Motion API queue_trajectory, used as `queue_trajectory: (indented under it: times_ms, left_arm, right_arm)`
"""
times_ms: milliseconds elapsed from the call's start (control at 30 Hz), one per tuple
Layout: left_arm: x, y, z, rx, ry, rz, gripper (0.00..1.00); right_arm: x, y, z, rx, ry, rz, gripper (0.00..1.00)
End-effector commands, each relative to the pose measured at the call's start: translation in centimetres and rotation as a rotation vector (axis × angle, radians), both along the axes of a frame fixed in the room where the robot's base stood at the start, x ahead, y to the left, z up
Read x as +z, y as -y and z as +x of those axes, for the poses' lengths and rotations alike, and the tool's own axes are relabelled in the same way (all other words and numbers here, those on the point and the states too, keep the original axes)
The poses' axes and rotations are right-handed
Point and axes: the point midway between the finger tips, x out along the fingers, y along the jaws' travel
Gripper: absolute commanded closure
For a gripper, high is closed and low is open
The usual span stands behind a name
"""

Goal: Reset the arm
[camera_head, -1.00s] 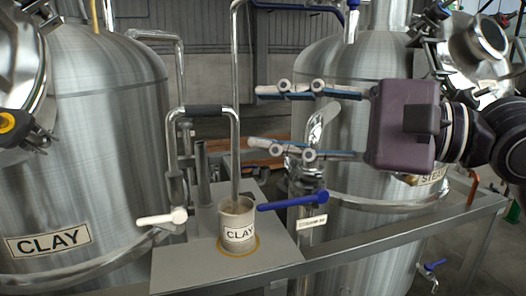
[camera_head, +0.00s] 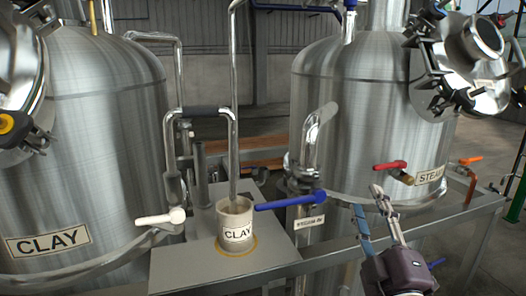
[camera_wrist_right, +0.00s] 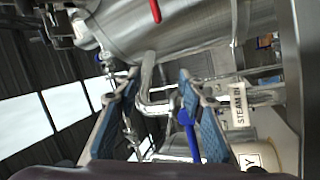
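My right gripper (camera_head: 369,203) is low at the right of the head view, in front of the steam tank, with its fingers pointing up. Its two blue-padded fingers stand apart with nothing between them. In the right wrist view the open fingers (camera_wrist_right: 156,82) frame pipes and the blue valve handle (camera_wrist_right: 190,133) behind them. The gripper is right of the blue handle (camera_head: 290,201) and apart from the clay cup (camera_head: 237,236). My left gripper is in neither view.
The clay tank (camera_head: 90,150) stands at left and the steam tank (camera_head: 390,110) at right. The cup stands on a metal shelf (camera_head: 190,262) under a vertical pipe (camera_head: 233,110). A white handle (camera_head: 160,218) and a red handle (camera_head: 390,165) stick out. A rail (camera_head: 440,226) runs near the gripper.

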Motion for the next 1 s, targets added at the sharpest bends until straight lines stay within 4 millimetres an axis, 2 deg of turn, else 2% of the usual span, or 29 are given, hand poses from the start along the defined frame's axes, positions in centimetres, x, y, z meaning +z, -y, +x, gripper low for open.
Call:
queue_trajectory:
  times_ms: [33, 133, 233, 300, 433, 500, 600, 700, 833, 867, 1000]
  left_arm:
    - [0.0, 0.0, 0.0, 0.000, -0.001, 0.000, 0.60]
    - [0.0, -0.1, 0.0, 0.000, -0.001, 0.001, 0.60]
    - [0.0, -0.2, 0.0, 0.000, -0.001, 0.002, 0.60]
    - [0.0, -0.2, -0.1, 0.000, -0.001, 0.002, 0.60]
    - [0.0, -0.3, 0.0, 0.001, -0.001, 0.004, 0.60]
    - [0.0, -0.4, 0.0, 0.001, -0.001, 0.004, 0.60]
    - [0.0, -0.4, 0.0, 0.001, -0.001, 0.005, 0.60]
    - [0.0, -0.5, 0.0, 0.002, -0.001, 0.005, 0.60]
    - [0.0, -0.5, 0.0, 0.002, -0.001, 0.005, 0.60]
    - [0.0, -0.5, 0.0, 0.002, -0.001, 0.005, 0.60]
    - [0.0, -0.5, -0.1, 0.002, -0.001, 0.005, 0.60]
  right_arm:
    - [-4.0, 0.9, -0.1, -0.015, -0.112, 0.086, 0.63]
    - [-11.5, 2.2, -1.3, -0.051, -0.322, 0.252, 0.63]
    - [-18.7, 2.8, -3.8, -0.101, -0.527, 0.403, 0.63]
    - [-23.5, 3.0, -6.2, -0.141, -0.669, 0.503, 0.63]
    - [-31.2, 2.6, -12.1, -0.226, -0.920, 0.667, 0.63]
    - [-34.4, 2.1, -15.4, -0.271, -1.038, 0.740, 0.63]
    - [-37.7, 1.3, -19.9, -0.332, -1.183, 0.823, 0.63]
    - [-40.1, 0.6, -24.1, -0.390, -1.308, 0.890, 0.63]
    - [-42.2, -0.6, -29.5, -0.464, -1.458, 0.964, 0.63]
    - [-42.9, -0.7, -29.9, -0.475, -1.476, 0.972, 0.63]
    - [-47.2, -0.7, -28.5, -0.479, -1.482, 0.961, 0.63]
